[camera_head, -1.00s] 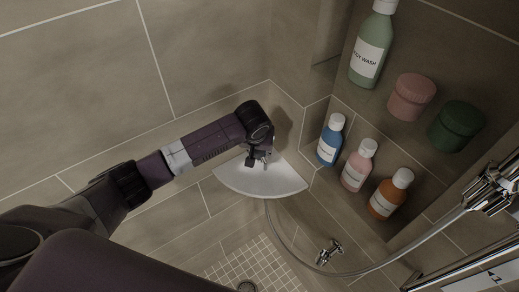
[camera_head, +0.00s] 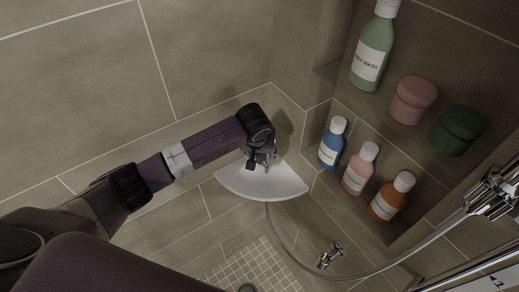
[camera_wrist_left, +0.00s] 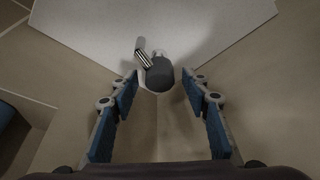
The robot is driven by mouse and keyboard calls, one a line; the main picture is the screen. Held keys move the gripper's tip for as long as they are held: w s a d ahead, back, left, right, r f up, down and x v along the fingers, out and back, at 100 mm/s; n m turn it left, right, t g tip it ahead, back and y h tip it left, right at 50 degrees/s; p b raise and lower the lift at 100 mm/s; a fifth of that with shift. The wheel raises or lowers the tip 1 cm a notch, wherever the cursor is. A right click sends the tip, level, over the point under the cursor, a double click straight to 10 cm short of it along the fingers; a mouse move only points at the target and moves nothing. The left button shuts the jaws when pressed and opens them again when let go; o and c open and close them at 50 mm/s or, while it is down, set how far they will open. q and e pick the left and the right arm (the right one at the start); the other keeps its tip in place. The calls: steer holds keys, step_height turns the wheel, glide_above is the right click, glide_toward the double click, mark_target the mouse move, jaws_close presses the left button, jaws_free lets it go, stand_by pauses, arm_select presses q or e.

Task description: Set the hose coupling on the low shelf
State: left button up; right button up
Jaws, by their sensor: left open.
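The hose coupling (camera_wrist_left: 160,73) shows in the left wrist view as a dark grey cylinder with a short chrome stub beside it. It is at the inner corner of the white corner shelf (camera_wrist_left: 100,35). My left gripper (camera_wrist_left: 160,84) is open, one finger to each side of the coupling, with no finger visibly touching it. In the head view my left gripper (camera_head: 262,162) is over the low shelf (camera_head: 285,184) and mostly hides the coupling. My right gripper is not in view.
A niche on the right holds a blue bottle (camera_head: 332,144), a pink bottle (camera_head: 360,168), an orange bottle (camera_head: 392,197), a green body wash bottle (camera_head: 373,50) and two jars. A shower hose (camera_head: 300,257) hangs below the shelf. The front of the shelf is clear.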

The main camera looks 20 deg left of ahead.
arm_select(q)
steer(key=b+v, duration=0.3)
steer(key=v, duration=0.8)
steer(key=shift+r, duration=0.2)
steer(key=shift+s, duration=0.15)
